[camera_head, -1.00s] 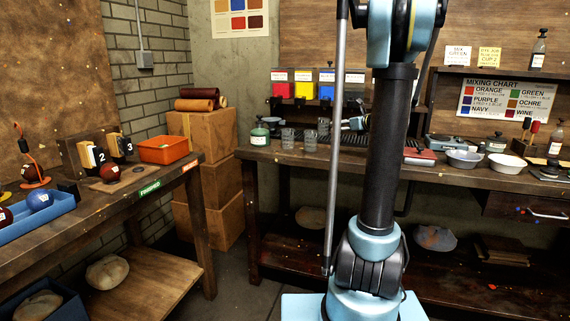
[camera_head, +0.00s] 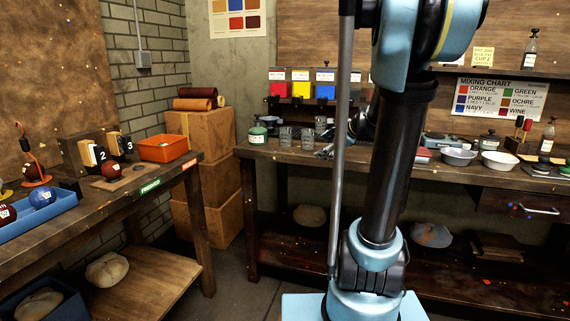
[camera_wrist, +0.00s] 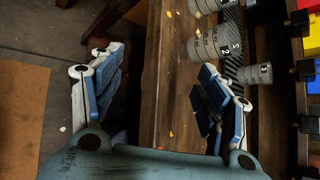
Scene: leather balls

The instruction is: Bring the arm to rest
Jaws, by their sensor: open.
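My gripper (camera_wrist: 160,88) shows in the wrist view with its two blue-and-white fingers spread wide apart and nothing between them. It is above the front edge of the back workbench (camera_wrist: 170,60), which runs up and down in that view. In the head view my arm stands upright in front of the back workbench (camera_head: 265,150) and hides part of it. My gripper is mostly hidden there behind my arm.
Grey numbered cups (camera_wrist: 215,42) stand near the right finger. Red, yellow and blue dispensers (camera_head: 301,84) stand at the back. White bowls (camera_head: 499,161) are right of my arm. The left table (camera_head: 110,205) holds an orange bin (camera_head: 163,149) and a blue tray (camera_head: 40,217) with balls.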

